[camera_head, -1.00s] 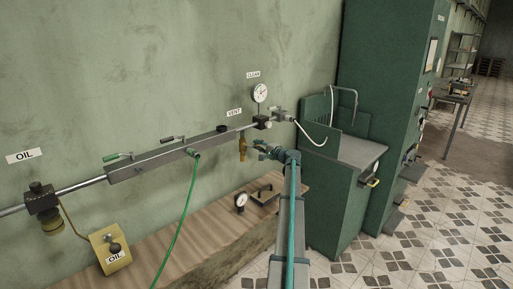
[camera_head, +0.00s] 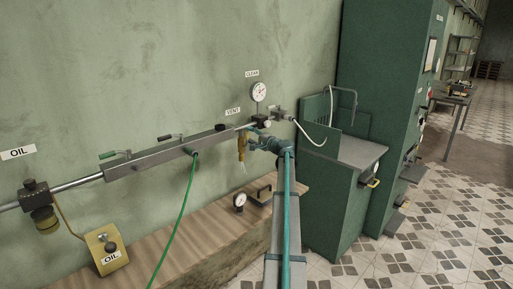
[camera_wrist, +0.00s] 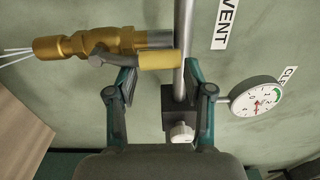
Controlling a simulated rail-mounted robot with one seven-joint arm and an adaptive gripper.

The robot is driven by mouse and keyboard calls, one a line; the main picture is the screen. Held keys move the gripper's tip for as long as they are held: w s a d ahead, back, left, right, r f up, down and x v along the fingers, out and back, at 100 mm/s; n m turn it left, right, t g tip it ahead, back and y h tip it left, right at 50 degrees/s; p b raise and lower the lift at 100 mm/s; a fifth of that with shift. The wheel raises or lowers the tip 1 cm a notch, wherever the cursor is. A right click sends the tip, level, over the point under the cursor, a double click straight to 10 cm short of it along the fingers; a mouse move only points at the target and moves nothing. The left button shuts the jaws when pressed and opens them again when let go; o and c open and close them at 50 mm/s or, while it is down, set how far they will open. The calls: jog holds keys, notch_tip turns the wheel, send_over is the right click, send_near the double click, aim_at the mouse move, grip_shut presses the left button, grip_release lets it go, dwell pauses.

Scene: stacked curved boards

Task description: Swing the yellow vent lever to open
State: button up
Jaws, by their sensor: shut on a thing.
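The yellow vent lever (camera_wrist: 160,61) shows in the wrist view as a short yellow sleeve on a grey arm, beside the brass vent valve (camera_wrist: 85,45). Thin white streaks come out of the valve's outlet. In the head view the brass valve (camera_head: 241,147) hangs below the pipe's right end, with a faint white streak under it. My gripper (camera_head: 252,140) is at its right and hides the lever there.
A pressure gauge (camera_wrist: 257,97) and a grey block with a pale knob (camera_wrist: 181,132) are close to my gripper. The grey manifold bar (camera_head: 150,158) with green hose (camera_head: 177,220) runs left. A wooden bench (camera_head: 185,230) is below, a green cabinet (camera_head: 340,190) right.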

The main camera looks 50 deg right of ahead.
jog(key=shift+s+a+f+n+y, duration=0.1)
jog(key=shift+a+f+n+y, duration=0.1)
jog(key=shift+a+f, duration=0.3)
jog(key=shift+a+f+n+y, duration=0.1)
jog(key=shift+a+f+y, duration=0.15)
jog(key=shift+a, duration=0.4)
jog(key=shift+s+a+f+b, duration=0.1)
jog(key=shift+s+f+b, duration=0.25)
jog(key=shift+s, duration=0.15)
jog(key=b, duration=0.2)
send_near(247, 140)
jog(key=shift+w+d+r+h, duration=0.2)
jog(key=shift+w+r, duration=0.1)
jog(key=shift+w, duration=0.3)
jog(key=shift+w+d+r+h, duration=0.15)
jog(key=shift+w+r, duration=0.15)
jog(key=shift+w, duration=0.3)
